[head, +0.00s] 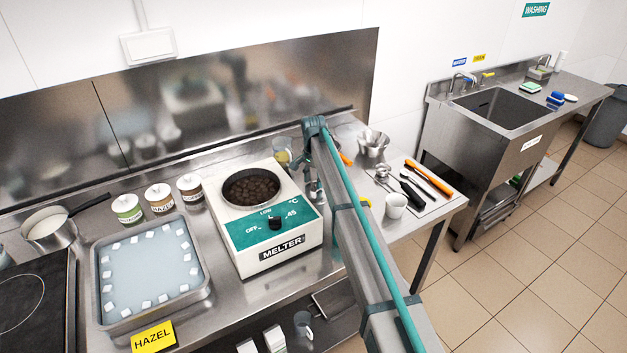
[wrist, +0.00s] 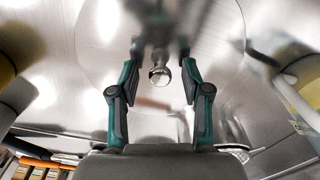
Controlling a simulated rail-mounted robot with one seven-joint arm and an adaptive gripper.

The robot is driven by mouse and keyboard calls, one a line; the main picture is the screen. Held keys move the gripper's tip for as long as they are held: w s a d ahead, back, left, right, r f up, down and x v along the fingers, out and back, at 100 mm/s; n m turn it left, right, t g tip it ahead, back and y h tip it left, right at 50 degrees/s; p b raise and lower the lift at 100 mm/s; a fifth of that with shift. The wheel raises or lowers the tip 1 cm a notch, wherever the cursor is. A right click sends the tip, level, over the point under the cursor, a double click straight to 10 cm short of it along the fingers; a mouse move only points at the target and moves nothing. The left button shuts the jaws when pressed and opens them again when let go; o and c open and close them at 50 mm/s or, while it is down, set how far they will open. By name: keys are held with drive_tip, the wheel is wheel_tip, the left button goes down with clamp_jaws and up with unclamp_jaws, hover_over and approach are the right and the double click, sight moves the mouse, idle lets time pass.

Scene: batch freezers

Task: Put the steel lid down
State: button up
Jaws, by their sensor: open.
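The steel lid (wrist: 105,50) shows in the wrist view as a pale, shiny disc. Its round steel knob (wrist: 160,77) is between the two fingers of my gripper (wrist: 160,66). The fingers are open, with a visible gap on each side of the knob. The lid seems to lie flat on the steel surface, though reflections blur its edge. In the head view my arm hides the lid, and my gripper (head: 314,184) is partly hidden beside the melter (head: 280,262). The melter's pot (head: 251,188) is uncovered and holds dark brown pieces.
Several jars (head: 159,198) stand left of the melter, behind a tray (head: 207,300) with white cubes. A steel bowl (head: 373,146), a white cup (head: 395,205) and utensils on a mat (head: 437,203) are to the right. A yellowish glass (head: 282,152) stands behind the melter.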

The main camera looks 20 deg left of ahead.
sight(314, 181)
wheel_tip(314, 181, up, 12)
drive_tip(key=b, duration=0.3)
drive_tip(key=shift+r, duration=0.15)
drive_tip(key=shift+d, duration=0.1)
idle(0.4)
